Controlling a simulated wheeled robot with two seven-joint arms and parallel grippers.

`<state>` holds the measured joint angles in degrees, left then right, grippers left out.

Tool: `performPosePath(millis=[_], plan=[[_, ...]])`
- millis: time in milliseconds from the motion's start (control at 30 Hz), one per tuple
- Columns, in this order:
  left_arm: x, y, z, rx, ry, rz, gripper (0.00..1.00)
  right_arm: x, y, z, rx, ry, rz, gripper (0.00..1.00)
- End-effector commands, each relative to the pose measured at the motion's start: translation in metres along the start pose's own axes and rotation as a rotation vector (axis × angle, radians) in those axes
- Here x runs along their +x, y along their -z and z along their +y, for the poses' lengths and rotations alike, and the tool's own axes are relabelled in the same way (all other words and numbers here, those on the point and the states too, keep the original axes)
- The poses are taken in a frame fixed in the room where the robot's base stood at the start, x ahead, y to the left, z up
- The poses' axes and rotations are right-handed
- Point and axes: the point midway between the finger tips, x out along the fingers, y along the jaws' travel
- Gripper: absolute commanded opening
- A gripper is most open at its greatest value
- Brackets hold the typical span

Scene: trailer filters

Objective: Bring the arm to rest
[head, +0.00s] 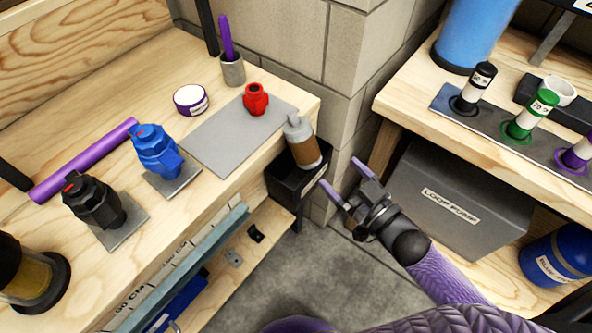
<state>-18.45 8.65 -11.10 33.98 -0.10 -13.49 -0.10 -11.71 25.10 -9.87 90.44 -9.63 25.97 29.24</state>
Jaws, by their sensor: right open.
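My right gripper (338,171) is open and empty, its two purple fingers apart and pointing up and left. It is just right of the black bin (285,184) at the end of the left bench. A brown filter with a grey cap (305,150) is tilted at the bin's mouth, its lower end at the opening. The fingers show apart from the filter. How deep the filter sits is unclear. My left gripper is not in view.
The left bench (95,80) carries a red fitting (256,99), a blue valve (157,150), a black valve (90,200) and a purple rod (85,160). The right bench holds labelled filters (533,113) above a grey box (440,200). Floor between is clear.

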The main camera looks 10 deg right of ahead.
Motion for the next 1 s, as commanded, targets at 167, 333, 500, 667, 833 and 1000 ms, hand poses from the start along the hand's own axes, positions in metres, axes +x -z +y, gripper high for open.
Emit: performPosePath(millis=[167,333,500,667,833,1000], plan=[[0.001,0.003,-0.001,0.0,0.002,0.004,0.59,0.0,0.0,0.0,0.0,0.0,0.0,1.0],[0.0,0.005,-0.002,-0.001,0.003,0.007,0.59,-0.005,-0.018,0.003,0.002,-0.032,-0.06,1.0],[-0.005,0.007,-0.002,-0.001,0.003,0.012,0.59,-0.078,-0.143,0.009,0.014,-0.206,-0.527,1.0],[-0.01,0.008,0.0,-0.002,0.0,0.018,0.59,-0.208,-0.244,-0.029,0.034,-0.265,-1.079,1.0],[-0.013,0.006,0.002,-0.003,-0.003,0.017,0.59,-0.326,-0.277,-0.084,0.068,-0.213,-1.504,1.0],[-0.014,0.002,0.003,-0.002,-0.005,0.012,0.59,-0.372,-0.278,-0.108,0.086,-0.17,-1.665,1.0]])
